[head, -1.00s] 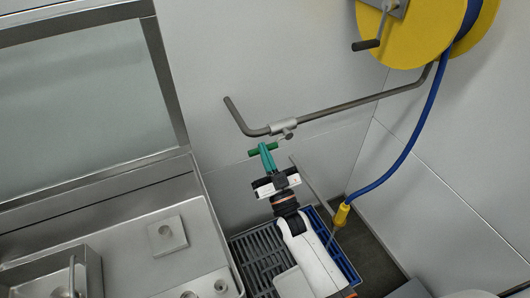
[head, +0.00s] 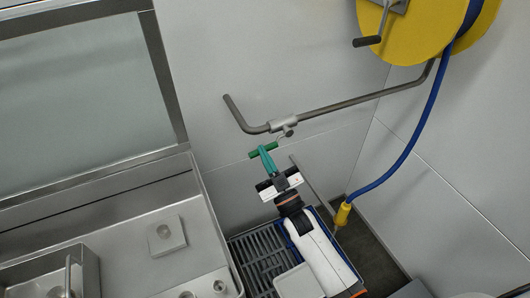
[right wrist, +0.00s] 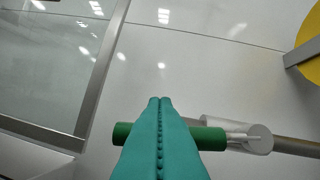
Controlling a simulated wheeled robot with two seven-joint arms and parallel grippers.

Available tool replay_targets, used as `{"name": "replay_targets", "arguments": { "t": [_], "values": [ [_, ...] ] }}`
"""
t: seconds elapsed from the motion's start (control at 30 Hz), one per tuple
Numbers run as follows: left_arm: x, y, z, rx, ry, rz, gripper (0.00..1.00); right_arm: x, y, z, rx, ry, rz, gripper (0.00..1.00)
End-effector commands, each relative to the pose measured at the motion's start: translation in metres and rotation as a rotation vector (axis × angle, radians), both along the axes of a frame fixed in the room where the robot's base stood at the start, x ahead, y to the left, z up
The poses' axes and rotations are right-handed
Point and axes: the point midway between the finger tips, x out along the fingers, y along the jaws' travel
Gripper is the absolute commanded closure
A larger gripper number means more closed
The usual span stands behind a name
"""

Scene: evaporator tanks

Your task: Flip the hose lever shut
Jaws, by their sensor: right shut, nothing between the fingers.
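The hose lever has a green handle (head: 257,152), joined by a thin stem to a grey valve (head: 284,126) on the bent metal pipe. In the right wrist view the green handle (right wrist: 212,139) lies crosswise, with its middle hidden behind my fingers. My right gripper (head: 264,151) has teal fingers pressed together with nothing between them. Its tips are at the handle in the head view; in the right wrist view the fingers (right wrist: 160,103) overlap it. I cannot tell whether they touch it. My left gripper is not in view.
A yellow hose reel (head: 420,32) with a crank hangs at upper right. Its blue hose (head: 410,145) runs down to a yellow nozzle (head: 343,213). A steel tank (head: 120,245) stands at left, and a dark floor grate (head: 262,255) lies below my right arm. Plain wall surrounds the lever.

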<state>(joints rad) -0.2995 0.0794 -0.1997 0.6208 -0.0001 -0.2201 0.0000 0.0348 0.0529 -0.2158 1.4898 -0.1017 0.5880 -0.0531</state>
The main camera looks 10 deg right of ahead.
Motion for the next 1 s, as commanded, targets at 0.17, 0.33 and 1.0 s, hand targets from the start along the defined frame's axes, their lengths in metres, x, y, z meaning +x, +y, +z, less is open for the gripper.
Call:
{"name": "replay_targets", "arguments": {
  "t": [0.17,0.33,1.0],
  "values": [
    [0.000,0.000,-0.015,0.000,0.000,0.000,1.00,0.000,-0.003,-0.019,-0.150,-0.026,0.001,1.00],
    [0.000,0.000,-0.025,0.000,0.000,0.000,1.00,0.002,-0.008,-0.032,-0.311,-0.058,-0.001,1.00],
    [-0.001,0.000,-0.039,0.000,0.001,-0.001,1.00,0.009,-0.046,-0.072,-0.936,-0.180,-0.002,1.00]
  ]
}}
